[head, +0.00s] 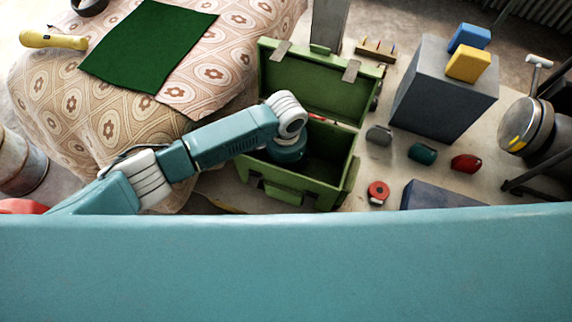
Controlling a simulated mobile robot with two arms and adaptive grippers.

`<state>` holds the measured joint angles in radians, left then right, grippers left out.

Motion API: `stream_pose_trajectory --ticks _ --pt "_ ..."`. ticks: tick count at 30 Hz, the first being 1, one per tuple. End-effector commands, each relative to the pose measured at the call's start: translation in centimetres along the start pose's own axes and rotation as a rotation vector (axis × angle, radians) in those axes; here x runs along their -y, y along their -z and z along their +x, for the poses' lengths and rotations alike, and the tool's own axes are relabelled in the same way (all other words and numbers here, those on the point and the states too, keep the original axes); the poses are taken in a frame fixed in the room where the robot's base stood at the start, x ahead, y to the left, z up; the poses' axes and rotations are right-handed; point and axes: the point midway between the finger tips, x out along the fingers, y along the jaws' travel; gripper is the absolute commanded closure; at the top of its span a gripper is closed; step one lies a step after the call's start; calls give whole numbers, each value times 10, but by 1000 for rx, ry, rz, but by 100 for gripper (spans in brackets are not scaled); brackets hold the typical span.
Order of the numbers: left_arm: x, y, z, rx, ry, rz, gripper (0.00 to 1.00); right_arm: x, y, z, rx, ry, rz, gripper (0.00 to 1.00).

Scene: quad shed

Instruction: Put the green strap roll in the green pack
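A green box with its lid open (300,188), the only thing here that looks like the green pack, stands in the middle. My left arm reaches in from the left and its wrist points down into the box. The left gripper is hidden inside it, so I cannot see its fingers or anything it holds. A small dark green-teal roll-like item (422,153), which may be the green strap roll, lies on the floor right of the box, apart from it. My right gripper does not show.
A grey item (378,135), a red item (466,163) and a red round item (378,193) lie nearby. A grey block (440,95) carries blue (469,38) and yellow (468,63) blocks. A patterned cloth surface (215,85) with a green mat (150,45) is left.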

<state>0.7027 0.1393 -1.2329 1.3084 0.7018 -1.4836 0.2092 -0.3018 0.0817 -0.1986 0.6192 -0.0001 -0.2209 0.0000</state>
Motion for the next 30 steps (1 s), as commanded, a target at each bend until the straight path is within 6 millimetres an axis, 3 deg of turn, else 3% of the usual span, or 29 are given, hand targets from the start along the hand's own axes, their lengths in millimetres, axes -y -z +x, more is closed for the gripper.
stream_pose_trajectory --ticks 6,10,15,17,24,30 --pt "0 0 -1 0 0 0 31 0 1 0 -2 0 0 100" --pt "0 0 -12 0 -1 0 31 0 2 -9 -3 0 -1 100" --pt "0 0 -42 -1 0 0 31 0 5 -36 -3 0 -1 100" --pt "0 1 -48 -4 0 2 31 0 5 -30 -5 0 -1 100" --pt "0 1 -97 -3 1 1 31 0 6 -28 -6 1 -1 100" --pt "0 0 -120 -1 -1 0 31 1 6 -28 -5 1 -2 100"
